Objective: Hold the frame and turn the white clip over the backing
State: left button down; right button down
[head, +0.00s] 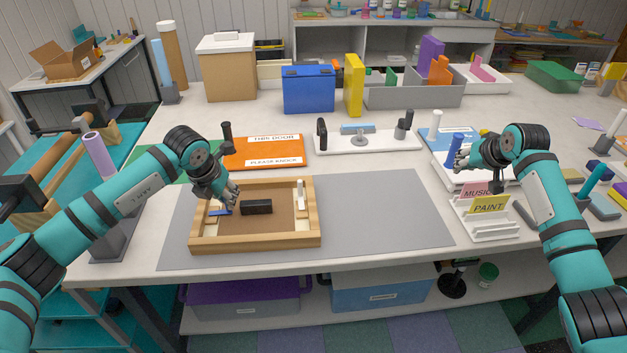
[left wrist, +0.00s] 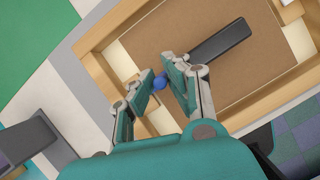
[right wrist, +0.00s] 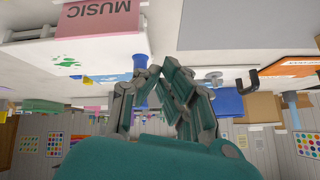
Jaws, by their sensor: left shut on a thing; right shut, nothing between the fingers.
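The wooden frame (head: 262,245) lies on the grey mat with its brown backing (head: 262,228) facing up. A dark block (head: 256,207) lies on the backing. The white clip (head: 300,190) is at the frame's right side, long axis running away from me; whether it overlaps the backing is unclear. My left gripper (head: 230,198) is over the frame's left side, shut on a small blue piece (head: 221,212); it also shows between the fingertips in the left wrist view (left wrist: 160,82). My right gripper (head: 462,160) is shut and empty, far right of the frame.
The grey mat (head: 390,215) is clear right of the frame. An orange sign (head: 262,152) and a white fixture (head: 365,143) stand behind. A sign holder (head: 485,225) and a blue cylinder (head: 455,146) are near my right gripper. A lilac-topped post (head: 97,155) stands left.

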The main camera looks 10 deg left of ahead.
jog(key=s+a+r+g+y, duration=0.1)
jog(key=s+a, duration=0.2)
jog(key=a, duration=0.6)
jog(key=s+a+g+y, duration=0.1)
jog(key=s+a, duration=0.3)
jog(key=a, duration=0.5)
jog(key=s+a+r+g+y, duration=0.1)
jog(key=s+a, duration=0.3)
jog(key=a, duration=0.6)
jog(key=shift+r+n, duration=0.3)
jog(key=shift+n, duration=0.1)
send_near(301, 194)
jog(key=w+d+f, duration=0.1)
jog(key=w, duration=0.1)
jog(key=w+d+f, duration=0.2)
jog(key=a, duration=0.3)
jog(key=shift+w+a+f, duration=0.1)
jog(key=shift+w+a, duration=0.05)
jog(key=shift+w, duration=0.1)
jog(key=shift+a, duration=0.35)
jog(key=shift+w+a, duration=0.2)
jog(key=shift+a, duration=0.45)
jog(key=shift+w+a, duration=0.15)
jog(key=shift+a, duration=0.45)
dwell(1.6)
